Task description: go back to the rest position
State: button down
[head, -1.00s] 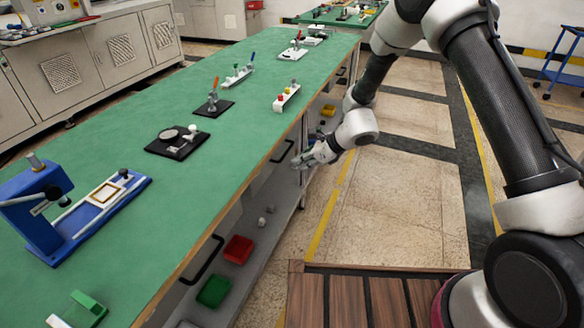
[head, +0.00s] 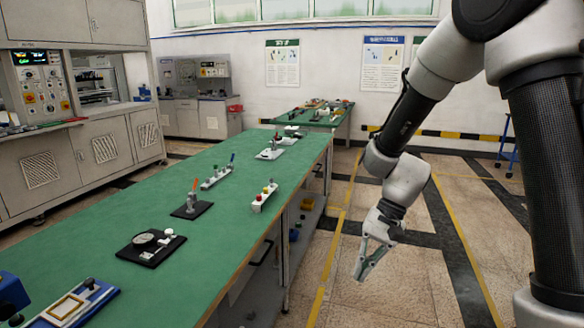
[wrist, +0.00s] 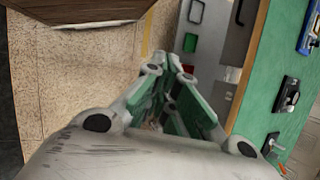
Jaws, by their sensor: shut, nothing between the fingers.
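My gripper (head: 366,268) hangs at the right of the long green workbench (head: 110,222) in the head view, over the open floor and apart from the bench edge. Its fingers point down and slightly left. In the wrist view my gripper (wrist: 178,62) shows its green-padded fingers drawn together at the tips, with nothing seen between them. My arm reaches down to it from the upper right of the head view.
The bench carries a black plate with a round dish (head: 150,246), a white block with coloured knobs (head: 264,197) and a blue fixture (head: 75,303). A second green table (head: 322,116) stands behind. The floor (head: 410,285) right of the bench is clear.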

jog(key=s+d+r+n+t+h, duration=0.2)
jog(key=s+d+r, duration=0.4)
jog(key=d+r, duration=0.4)
jog(key=s+d+r+n+t+h, duration=0.2)
jog(key=s+d+r+t, duration=0.3)
jog(key=d+r, duration=0.5)
jog(key=s, duration=0.2)
jog(key=shift+s+h, duration=0.3)
jog(key=shift+h, duration=0.1)
